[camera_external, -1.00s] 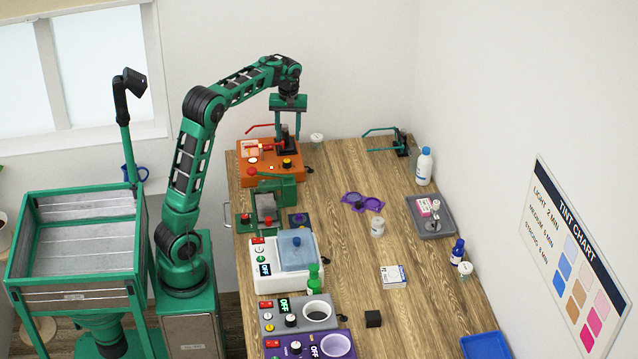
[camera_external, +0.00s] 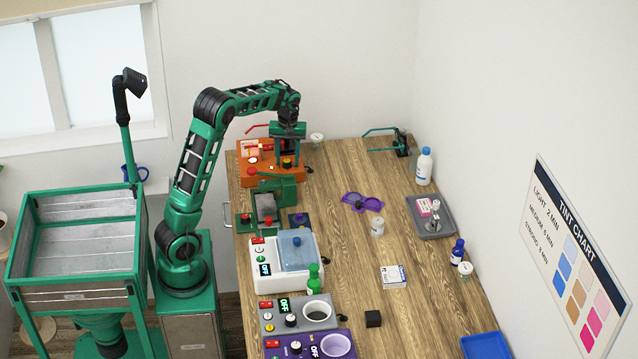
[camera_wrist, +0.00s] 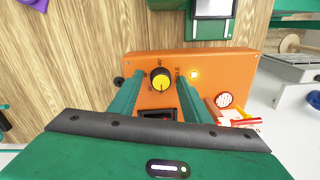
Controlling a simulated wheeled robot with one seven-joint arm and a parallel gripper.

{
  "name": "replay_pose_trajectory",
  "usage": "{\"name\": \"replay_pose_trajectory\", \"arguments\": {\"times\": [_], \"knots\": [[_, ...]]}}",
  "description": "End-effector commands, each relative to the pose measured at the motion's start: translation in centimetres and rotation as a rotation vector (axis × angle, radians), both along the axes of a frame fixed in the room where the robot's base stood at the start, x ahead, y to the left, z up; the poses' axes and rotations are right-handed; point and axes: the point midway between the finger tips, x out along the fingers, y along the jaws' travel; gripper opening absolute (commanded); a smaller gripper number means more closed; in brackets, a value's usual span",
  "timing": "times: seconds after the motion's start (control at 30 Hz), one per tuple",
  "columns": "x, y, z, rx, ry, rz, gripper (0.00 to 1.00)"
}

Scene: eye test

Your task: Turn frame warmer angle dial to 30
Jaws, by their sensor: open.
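The orange frame warmer (camera_external: 243,173) sits at the far left end of the table; its orange top also shows in the wrist view (camera_wrist: 220,62). Its dial is a black knob with a yellow face (camera_wrist: 160,82); a dark pointer line seems to run toward the bottom of the picture. The marks around it are too small to read. My gripper (camera_external: 288,160) points down over the warmer. In the wrist view my gripper (camera_wrist: 158,77) is open, with one green finger on each side of the dial. I cannot tell whether the fingers touch it.
A lit indicator (camera_wrist: 194,74) and a round red-and-white part (camera_wrist: 223,99) sit right of the dial. A dark switch (camera_wrist: 157,114) lies between the fingers. A green device (camera_external: 283,190) stands close in front of the warmer. A white jar (camera_external: 317,139) stands behind it.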

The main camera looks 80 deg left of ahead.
Motion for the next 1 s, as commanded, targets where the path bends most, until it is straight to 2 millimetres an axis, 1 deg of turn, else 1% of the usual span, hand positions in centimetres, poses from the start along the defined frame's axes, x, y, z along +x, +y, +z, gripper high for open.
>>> {"name": "replay_pose_trajectory", "arguments": {"times": [0.23,0.27,0.3,0.37,0.4,0.43,0.77,1.0], "knots": [[0.02,0.0,-0.07,0.0,0.0,0.0,0.44],[0.02,0.0,-0.07,0.0,0.0,0.0,0.39],[0.02,-0.01,-0.07,0.0,0.0,0.0,0.29],[0.03,-0.02,-0.06,0.0,0.0,0.0,0.15],[0.04,-0.02,-0.06,0.0,-0.001,-0.001,0.06],[0.05,-0.02,-0.05,0.0,-0.001,-0.001,0.03],[0.14,-0.05,-0.03,0.0,-0.002,-0.034,0.03],[0.19,-0.06,0.0,0.002,-0.003,-0.164,0.03]]}}
